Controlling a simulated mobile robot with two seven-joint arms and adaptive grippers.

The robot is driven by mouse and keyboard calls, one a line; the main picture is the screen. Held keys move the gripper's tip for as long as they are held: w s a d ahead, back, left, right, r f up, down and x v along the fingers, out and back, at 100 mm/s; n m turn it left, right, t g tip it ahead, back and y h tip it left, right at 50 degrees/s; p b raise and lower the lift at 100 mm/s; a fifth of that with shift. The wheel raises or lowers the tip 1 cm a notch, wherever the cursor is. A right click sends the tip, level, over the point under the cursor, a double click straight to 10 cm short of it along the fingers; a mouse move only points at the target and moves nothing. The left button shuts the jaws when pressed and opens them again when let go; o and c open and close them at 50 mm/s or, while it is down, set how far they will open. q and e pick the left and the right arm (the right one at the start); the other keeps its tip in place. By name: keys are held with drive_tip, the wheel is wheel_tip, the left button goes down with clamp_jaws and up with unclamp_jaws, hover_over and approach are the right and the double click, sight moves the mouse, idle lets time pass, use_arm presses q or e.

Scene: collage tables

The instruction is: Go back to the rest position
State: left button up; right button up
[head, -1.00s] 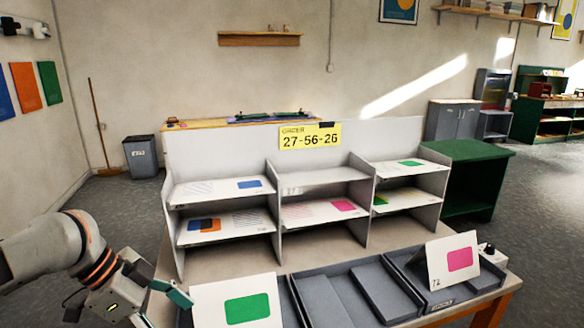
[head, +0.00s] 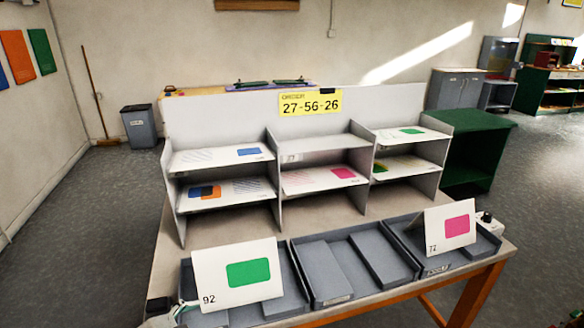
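A white card with a green patch and the number 92 (head: 222,277) leans upright in the left grey tray (head: 292,298). A white card with a pink patch and the number 72 (head: 437,232) stands in the right tray (head: 405,240). The middle tray (head: 350,262) holds no card.
A grey shelf unit (head: 273,190) stands behind the trays with several printed sheets. A yellow order sign (head: 310,102) reads 27-56-26. Open floor (head: 85,240) lies left; a green cabinet (head: 475,150) stands right.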

use_arm(q)
drive_tip(key=s+a+f+n+g+y, duration=0.1)
drive_tip(key=s+a+f+n+y, duration=0.2)
drive_tip(key=s+a, duration=0.45)
drive_tip(key=s+a+f+n+y, duration=0.25)
drive_tip(key=s+a+y, duration=0.2)
drive_tip(key=a, duration=0.55)
drive_tip(key=w+d+f+n+t+h, duration=0.1)
drive_tip(key=d+f+n+t+h, duration=0.1)
drive_tip(key=d+f+h, duration=0.5)
drive_tip(key=d+f+t, duration=0.1)
drive_tip(key=d+f, duration=0.5)
drive_tip(key=d, duration=0.3)
drive_tip(key=shift+d+f, duration=0.15)
drive_tip(key=shift+f, duration=0.25)
